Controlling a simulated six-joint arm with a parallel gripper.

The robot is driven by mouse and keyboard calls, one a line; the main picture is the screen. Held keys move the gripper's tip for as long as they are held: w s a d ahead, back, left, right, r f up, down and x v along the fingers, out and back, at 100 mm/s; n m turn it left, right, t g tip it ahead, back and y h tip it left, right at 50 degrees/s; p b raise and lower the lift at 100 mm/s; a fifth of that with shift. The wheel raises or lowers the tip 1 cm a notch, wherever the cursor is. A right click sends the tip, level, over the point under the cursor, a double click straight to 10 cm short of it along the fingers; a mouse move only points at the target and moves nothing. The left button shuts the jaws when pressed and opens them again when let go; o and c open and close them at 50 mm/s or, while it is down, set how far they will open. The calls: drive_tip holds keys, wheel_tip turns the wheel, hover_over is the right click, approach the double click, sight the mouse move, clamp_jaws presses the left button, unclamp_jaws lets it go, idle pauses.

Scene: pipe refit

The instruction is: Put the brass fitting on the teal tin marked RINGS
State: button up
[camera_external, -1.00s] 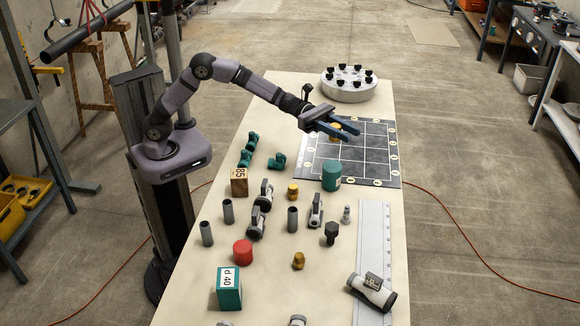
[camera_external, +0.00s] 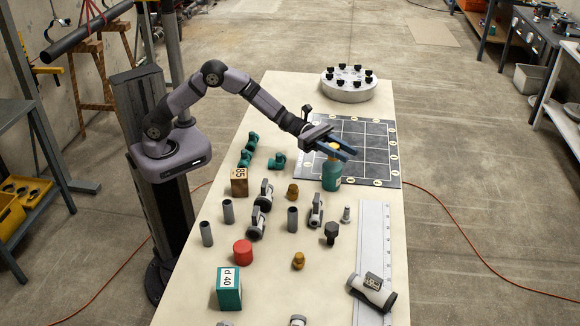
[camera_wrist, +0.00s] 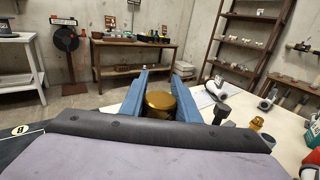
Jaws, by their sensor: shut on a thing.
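The teal tin (camera_external: 331,180) stands upright at the near edge of the dark grid mat in the external view; the RINGS marking is not readable. My gripper (camera_external: 350,156) is shut on a brass fitting, a short golden cylinder, which shows between the two blue fingers in the wrist view (camera_wrist: 159,103). In the external view the gripper is directly at the tin's top, with the fitting partly hidden by the fingers. I cannot tell whether the fitting touches the tin. The tin is not visible in the wrist view.
The dark grid mat (camera_external: 366,145) lies behind the tin. Two other brass fittings (camera_external: 293,191) (camera_external: 299,261), grey pipes, valves and a red cap (camera_external: 242,252) stand nearer. A teal box (camera_external: 229,289) is at the front left. A round grey fixture (camera_external: 349,86) is at the far end.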

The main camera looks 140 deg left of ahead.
drive_tip(key=shift+f, duration=1.25)
drive_tip(key=shift+f, duration=0.15)
drive_tip(key=o, duration=1.1)
drive_tip(key=shift+r, duration=0.2)
drive_tip(key=s, duration=0.4)
drive_tip(key=s+d+b, duration=0.1)
drive_tip(key=s, duration=0.3)
drive_tip(key=s+d, duration=0.1)
drive_tip(key=s, duration=0.3)
drive_tip(key=shift+b, duration=0.4)
